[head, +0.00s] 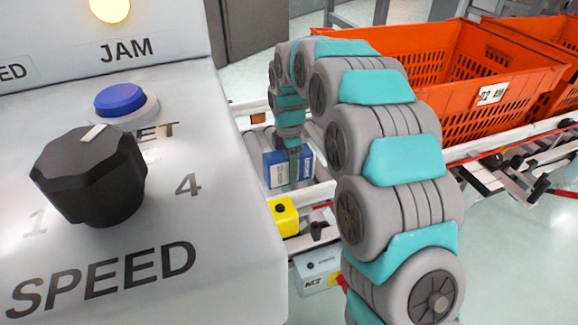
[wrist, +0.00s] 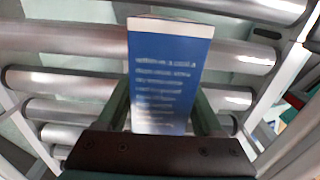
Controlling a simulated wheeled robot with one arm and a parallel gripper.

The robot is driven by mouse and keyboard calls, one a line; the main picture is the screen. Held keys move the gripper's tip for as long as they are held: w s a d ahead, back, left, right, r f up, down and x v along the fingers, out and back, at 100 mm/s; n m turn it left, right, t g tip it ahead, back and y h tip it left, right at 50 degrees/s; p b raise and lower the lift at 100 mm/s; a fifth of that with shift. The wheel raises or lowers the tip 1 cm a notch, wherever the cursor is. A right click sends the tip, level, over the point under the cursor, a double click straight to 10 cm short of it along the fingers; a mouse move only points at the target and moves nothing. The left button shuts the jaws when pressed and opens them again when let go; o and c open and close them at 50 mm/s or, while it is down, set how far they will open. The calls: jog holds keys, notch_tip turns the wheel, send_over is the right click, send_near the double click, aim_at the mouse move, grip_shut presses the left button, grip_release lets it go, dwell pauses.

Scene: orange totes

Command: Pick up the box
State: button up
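The blue box (head: 277,170) with white parts is among the conveyor rails in the head view, below the end of my arm. In the wrist view, the box (wrist: 165,75) shows a blue face with blurred white lines of text and a pale end. My gripper (head: 294,168) is down at the box, with a finger in front of it in the head view. In the wrist view, the fingers of my gripper (wrist: 164,98) stand on either side of the box, very near its edges. I cannot tell whether they press on it. The box's underside is hidden.
Metal rollers (wrist: 75,84) lie around the box. Orange totes (head: 400,48) stand on the conveyor behind my arm. A control panel (head: 215,250) with a black knob and blue button fills the left. A yellow part (head: 284,216) sits on the near conveyor edge.

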grip_shut()
dwell(0.3)
jog(key=shift+r, duration=0.1)
